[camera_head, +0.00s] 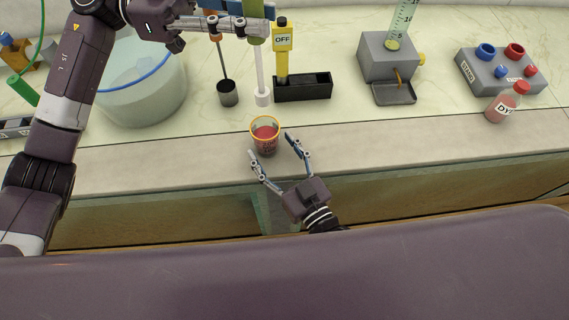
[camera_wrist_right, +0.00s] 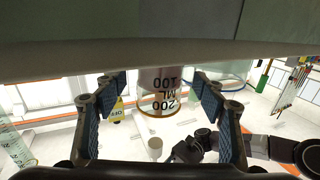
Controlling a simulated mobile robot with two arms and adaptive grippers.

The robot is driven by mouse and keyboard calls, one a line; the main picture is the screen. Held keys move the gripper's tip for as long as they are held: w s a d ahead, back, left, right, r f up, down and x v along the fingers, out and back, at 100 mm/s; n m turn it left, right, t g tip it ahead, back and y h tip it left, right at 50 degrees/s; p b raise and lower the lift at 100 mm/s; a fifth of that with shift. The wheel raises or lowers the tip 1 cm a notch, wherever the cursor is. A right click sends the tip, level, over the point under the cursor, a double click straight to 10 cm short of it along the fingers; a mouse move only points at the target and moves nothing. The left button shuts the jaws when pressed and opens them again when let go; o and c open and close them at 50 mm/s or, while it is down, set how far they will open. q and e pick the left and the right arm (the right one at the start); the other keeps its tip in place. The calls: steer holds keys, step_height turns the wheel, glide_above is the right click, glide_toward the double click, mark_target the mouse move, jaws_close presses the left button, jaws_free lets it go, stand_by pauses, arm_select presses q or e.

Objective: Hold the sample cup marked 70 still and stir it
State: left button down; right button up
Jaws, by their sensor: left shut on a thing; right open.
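The sample cup (camera_head: 265,137), with an orange rim and red liquid, stands upright near the counter's front edge. Its visible marks in the right wrist view (camera_wrist_right: 158,88) read 200, ML and 100; no 70 is legible. My right gripper (camera_head: 271,147) is open, its fingers on either side of the cup's near part; I cannot tell whether they touch it. My left gripper (camera_head: 266,18) is shut on the green handle of an upright white rod (camera_head: 260,68), behind the cup. The rod's lower end is at a small white holder (camera_head: 263,97); the finger hides part of the handle.
A dark rod stands in a black pot (camera_head: 227,93) at left, beside a blue-rimmed tank (camera_head: 146,92). A dye bottle (camera_head: 505,103) is at right. The counter between cup and bottle is clear.

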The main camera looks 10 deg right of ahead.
mark_target(260, 96)
steer(key=shift+x, duration=1.9)
steer(key=shift+c, duration=0.4)
steer(key=c, duration=1.2)
arm_select(q)
steer(key=shift+a+f, duration=0.1)
steer(key=shift+f, duration=8.4)
